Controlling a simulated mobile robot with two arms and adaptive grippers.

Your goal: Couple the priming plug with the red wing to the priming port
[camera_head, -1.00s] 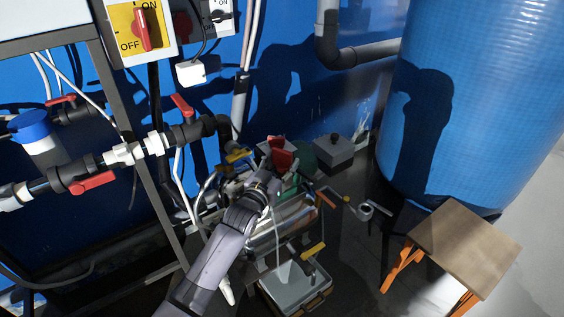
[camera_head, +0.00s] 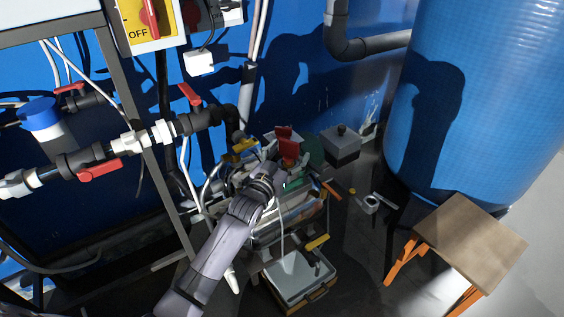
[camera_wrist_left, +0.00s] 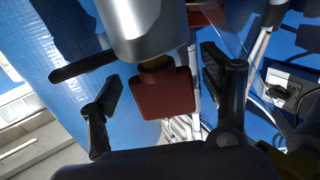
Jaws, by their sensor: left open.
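The red wing (camera_wrist_left: 165,93) of what looks like the priming plug sits between the two spread fingers of my left gripper (camera_wrist_left: 162,82) in the left wrist view. A short brass-coloured stem joins the wing to a smooth grey body (camera_wrist_left: 150,30). I see gaps between the wing and both fingers. In the head view my left gripper (camera_head: 275,178) is over the cluttered low stand, just below a red piece (camera_head: 288,148) that seems to be the same wing. I cannot make out the priming port for certain. My right gripper is not in view.
Pipes with red-handled valves (camera_head: 98,169) run along the left. A grey box (camera_head: 341,147) is behind the clutter, and a pale open bin (camera_head: 292,282) is in front. A blue tank (camera_head: 465,100) and a wooden stool (camera_head: 470,238) stand at right.

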